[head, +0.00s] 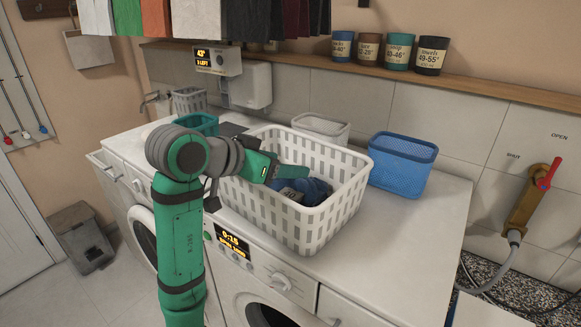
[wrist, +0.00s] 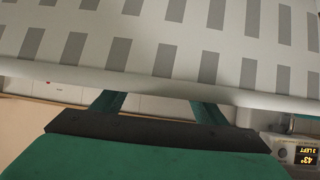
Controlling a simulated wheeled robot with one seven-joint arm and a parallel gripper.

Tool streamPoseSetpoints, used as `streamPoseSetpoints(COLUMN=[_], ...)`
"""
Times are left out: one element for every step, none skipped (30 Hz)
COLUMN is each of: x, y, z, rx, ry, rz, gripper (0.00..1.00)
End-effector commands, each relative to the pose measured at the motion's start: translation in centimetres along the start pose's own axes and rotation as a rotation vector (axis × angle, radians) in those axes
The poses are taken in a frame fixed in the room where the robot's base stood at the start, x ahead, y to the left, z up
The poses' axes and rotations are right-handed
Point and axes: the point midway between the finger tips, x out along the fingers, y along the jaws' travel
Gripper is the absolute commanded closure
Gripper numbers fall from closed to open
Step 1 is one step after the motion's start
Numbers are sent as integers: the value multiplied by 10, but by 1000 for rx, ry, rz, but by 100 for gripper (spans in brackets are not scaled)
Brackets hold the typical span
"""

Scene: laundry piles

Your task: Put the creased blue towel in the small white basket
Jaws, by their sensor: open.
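A crumpled dark blue cloth (head: 316,187), which looks like the towel, lies inside the large white slatted basket (head: 340,207). My gripper (head: 292,172) is open and reaches over the left side of this basket, close to the cloth. I cannot tell whether it touches the cloth. In the wrist view my gripper (wrist: 158,106) has its two green fingers apart, with the slatted basket wall (wrist: 145,62) filling the upper part. No cloth shows there. A small white basket (head: 322,125) stands behind the large one, partly hidden by its rim; its inside is mostly hidden.
A blue basket (head: 402,165) stands right of the large basket, and a teal basket (head: 198,123) at the left. Another small pale basket (head: 189,100) is at the back left. Hanging clothes (head: 240,18) are overhead. The white machine top (head: 420,213) is clear at front right.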

Motion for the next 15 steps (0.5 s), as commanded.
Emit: streamPoseSetpoints(x=[-12,-19,-27,-33,-39,-46,-51,-56,-62,-66,-69,-73,-75,-77,-79], y=[-1,-1,-1,-1,0,0,-1,0,0,-1,-1,-1,0,0,0], z=[-1,-1,-1,-1,0,-1,-1,0,0,-1,-1,0,0,0,0], rx=[1,1,2,2,2,2,1,1,1,1,1,1,1,1,1], ry=[3,2,2,2,2,2,2,1,1,2,2,1,0,0,0], rz=[-4,-4,-4,-4,-3,-3,-3,-3,-3,-3,-3,-2,-1,-1,-1], gripper=[34,34,34,34,34,34,34,34,34,34,34,34,34,34,34])
